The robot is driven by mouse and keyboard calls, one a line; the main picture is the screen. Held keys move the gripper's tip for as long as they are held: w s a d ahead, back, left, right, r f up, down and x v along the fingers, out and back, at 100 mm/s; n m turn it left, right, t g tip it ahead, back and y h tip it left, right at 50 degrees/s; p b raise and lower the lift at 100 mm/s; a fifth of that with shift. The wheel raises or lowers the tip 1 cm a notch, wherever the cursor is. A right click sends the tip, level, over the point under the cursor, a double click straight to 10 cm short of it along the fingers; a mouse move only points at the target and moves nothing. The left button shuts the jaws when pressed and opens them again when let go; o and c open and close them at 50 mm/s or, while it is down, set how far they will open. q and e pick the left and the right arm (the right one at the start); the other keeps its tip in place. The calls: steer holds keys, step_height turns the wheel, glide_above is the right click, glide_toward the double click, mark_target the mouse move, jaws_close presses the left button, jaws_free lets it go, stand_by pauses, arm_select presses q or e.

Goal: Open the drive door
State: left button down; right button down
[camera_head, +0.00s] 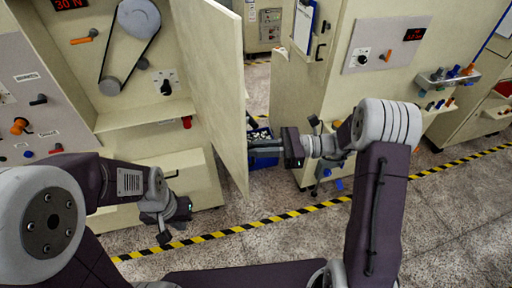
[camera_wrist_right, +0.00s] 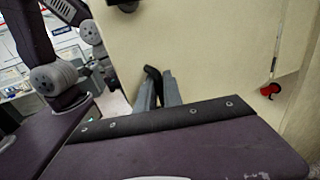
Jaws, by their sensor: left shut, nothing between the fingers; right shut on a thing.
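The drive door (camera_head: 212,85) is a tall beige panel that stands swung out from the machine cabinet, its free edge toward the middle of the head view. My right gripper (camera_head: 262,148) is at the door's free-edge side. In the right wrist view its grey fingers (camera_wrist_right: 160,90) are shut on a dark door handle (camera_wrist_right: 152,74) against the beige door face (camera_wrist_right: 205,45). In the head view the handle is hidden. My left gripper (camera_head: 178,212) is shut and empty, low in front of the cabinet, apart from the door.
The open bay shows a belt drive (camera_head: 125,45) with two pulleys and a red part (camera_head: 187,122) below. A blue crate (camera_head: 262,133) stands behind the door. Another cabinet (camera_head: 345,90) stands to the right. Yellow-black tape (camera_head: 250,226) crosses the speckled floor, which is clear in front.

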steer(key=shift+r, duration=0.35)
steer(key=c, duration=1.7)
jaws_free()
steer(key=shift+w, duration=0.1)
steer(key=shift+o, duration=1)
steer(key=shift+w+a, duration=0.1)
steer(key=shift+w+a+f, duration=0.15)
steer(key=shift+w, duration=0.05)
arm_select(q)
steer(key=shift+w+a, duration=0.2)
arm_select(e)
steer(key=shift+s, duration=0.1)
arm_select(q)
steer(key=shift+s, duration=0.1)
arm_select(e)
steer(key=shift+s, duration=0.1)
